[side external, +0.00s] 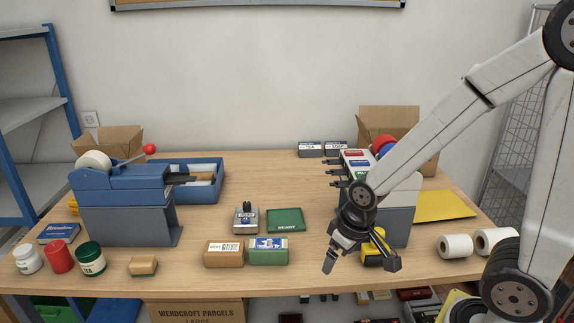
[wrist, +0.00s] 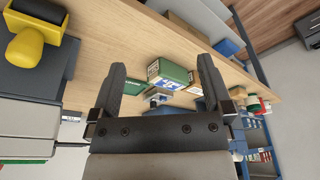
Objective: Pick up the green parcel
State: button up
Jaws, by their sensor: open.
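The green parcel (side external: 268,257) is a small box with a white and blue label on top. It lies near the front edge of the wooden counter, right of a brown parcel (side external: 224,254). In the wrist view the green parcel (wrist: 172,71) shows ahead, between my finger lines but farther off. My gripper (side external: 360,264) is open and empty, to the right of the green parcel and apart from it. Its two fingers also show in the wrist view (wrist: 161,66).
A flat green READY pad (side external: 286,221) and a stamp (side external: 246,220) lie behind the parcels. A yellow and black tool (side external: 372,250) stands close behind my gripper, beside a grey machine (side external: 398,215). A blue machine (side external: 125,205) stands left. Bare counter lies between gripper and parcel.

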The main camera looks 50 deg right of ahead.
jog(key=w+m, duration=0.1)
jog(key=m, duration=0.1)
jog(key=m+y, duration=0.3)
jog(key=m, duration=2)
send_over(269, 243)
jog(key=s+d, duration=0.1)
jog(key=s, duration=0.2)
jog(key=shift+t, duration=0.3)
notch_tip(269, 243, down, 5)
jog(key=shift+d+r, duration=0.15)
jog(key=shift+w+d+f+m, duration=0.1)
jog(key=shift+w+m, duration=0.2)
jog(key=shift+m, duration=0.25)
jog(key=shift+w+d+f+m, duration=0.1)
jog(key=shift+w+m, duration=0.2)
jog(key=shift+m, duration=0.25)
jog(key=shift+a, duration=0.1)
jog(key=shift+x, duration=1.3)
jog(key=shift+x, duration=2.6)
